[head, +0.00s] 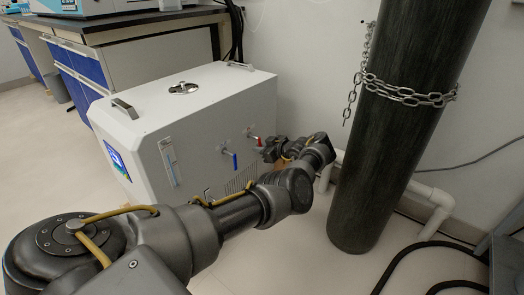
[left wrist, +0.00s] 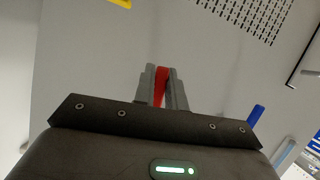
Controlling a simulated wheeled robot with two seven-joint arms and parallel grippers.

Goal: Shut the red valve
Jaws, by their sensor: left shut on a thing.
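The red valve (head: 257,140) is on the front face of the white distiller box (head: 200,125), and its handle is mostly hidden by my left gripper (head: 268,150) in the head view. In the left wrist view the red handle (left wrist: 161,84) sits between the two grey fingers of my left gripper (left wrist: 162,70), which is shut on it. The handle's far end and its stem are hidden by the fingers and gripper body. My right gripper is in neither view.
A blue valve (head: 234,160) sits left of the red one, also in the left wrist view (left wrist: 255,116). A dark cylinder (head: 400,125) with a chain stands right of my left arm. White pipes (head: 435,195) run behind it. A lab bench (head: 120,35) stands behind the box.

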